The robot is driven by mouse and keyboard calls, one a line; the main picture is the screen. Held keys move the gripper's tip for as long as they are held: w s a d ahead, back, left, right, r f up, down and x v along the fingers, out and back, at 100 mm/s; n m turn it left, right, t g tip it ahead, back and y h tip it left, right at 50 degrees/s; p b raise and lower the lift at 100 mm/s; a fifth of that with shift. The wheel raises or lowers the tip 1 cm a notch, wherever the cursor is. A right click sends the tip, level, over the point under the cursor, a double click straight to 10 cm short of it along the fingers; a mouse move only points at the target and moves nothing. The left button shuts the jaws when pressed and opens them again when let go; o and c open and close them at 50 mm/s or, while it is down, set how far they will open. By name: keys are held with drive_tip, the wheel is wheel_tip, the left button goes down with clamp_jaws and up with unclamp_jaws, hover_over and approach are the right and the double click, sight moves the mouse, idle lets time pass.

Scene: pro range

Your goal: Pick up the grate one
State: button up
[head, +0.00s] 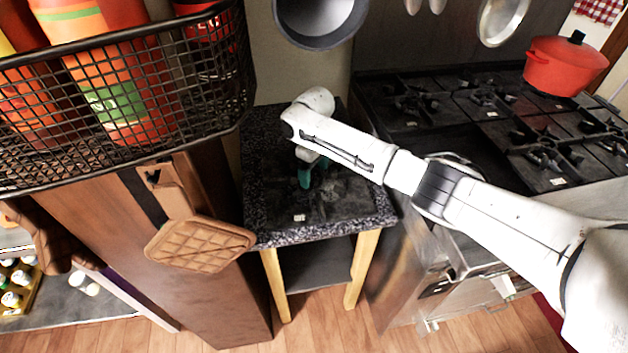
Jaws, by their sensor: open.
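A dark, grate-like piece (328,207) lies on the small granite-topped table (262,215). It is hard to make out against the dark speckled top, and my arm covers part of that area. My gripper (305,180) points down over the table, just behind and left of the dark piece. Its teal fingers show below my white wrist. I see nothing held in it, and it is open. Whether the fingers touch the piece cannot be told. Similar black grates (425,103) sit on the stove.
The stove (478,150) stands at the right, with a red pot (563,68) at its back. A wire basket (190,130) of bottles is at upper left, above a brown cabinet (215,290). A quilted brown pad (200,243) hangs there. Pans hang above.

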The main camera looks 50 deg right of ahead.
drive_tip(key=c, duration=0.9)
idle(0.3)
wheel_tip(320, 180, up, 8)
drive_tip(key=p, duration=0.8)
